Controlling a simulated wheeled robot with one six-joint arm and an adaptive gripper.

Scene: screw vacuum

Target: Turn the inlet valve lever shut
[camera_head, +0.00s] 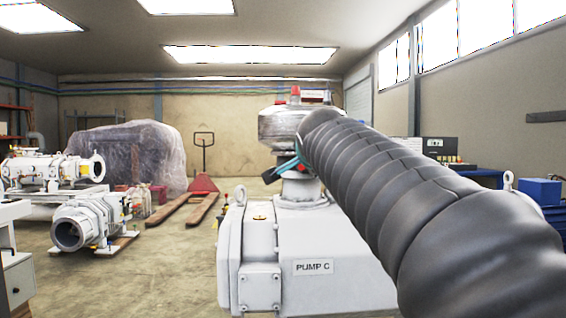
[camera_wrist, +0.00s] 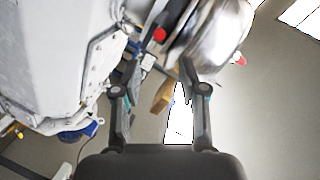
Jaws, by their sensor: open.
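The pump (camera_head: 300,245) is a pale grey machine marked "PUMP C", with a shiny metal vessel (camera_head: 277,125) on a short neck above it. My gripper (camera_head: 275,171) is in front of the neck, mostly hidden by my black-sleeved arm. In the wrist view my gripper (camera_wrist: 159,66) has its two fingers apart, with a gap between them. The shiny vessel (camera_wrist: 215,40) is just beyond the right finger. A small red part (camera_wrist: 160,35) on a dark piece lies beyond the fingertips. I cannot tell whether it belongs to the inlet valve lever.
A red pallet jack (camera_head: 203,184) stands behind the pump to the left. Other pumps (camera_head: 85,222) stand on the left floor. A plastic-wrapped load (camera_head: 135,150) is at the back. Blue boxes (camera_head: 540,190) are at the right. Floor left of the pump is open.

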